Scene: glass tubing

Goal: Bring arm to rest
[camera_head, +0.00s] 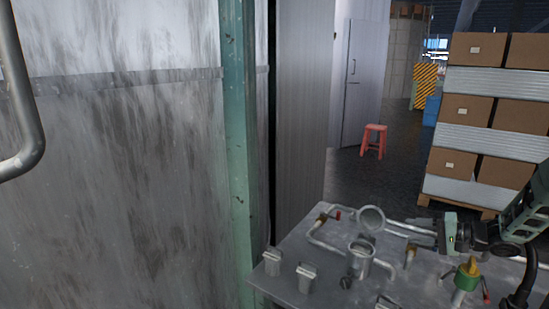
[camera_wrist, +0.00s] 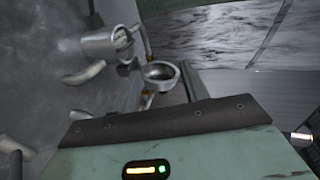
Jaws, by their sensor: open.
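My gripper (camera_head: 446,234) is at the right of the head view, above the back right part of a grey metal panel (camera_head: 325,284). It is open, and I see nothing held in it. A metal cup (camera_head: 360,262) with a round ring-like part (camera_head: 371,219) behind it stands on the panel, left of my gripper and apart from it. In the wrist view, a metal cylinder (camera_wrist: 104,45) and a round cup-like fitting (camera_wrist: 160,72) show beyond the green gripper housing.
Bent pipes (camera_head: 327,241), two metal blocks (camera_head: 305,278) and a yellow-green knob (camera_head: 467,268) rise from the panel. A worn metal wall (camera_head: 120,150) fills the left. A red stool (camera_head: 374,140) and a stack of boxes (camera_head: 466,110) stand farther back on open floor.

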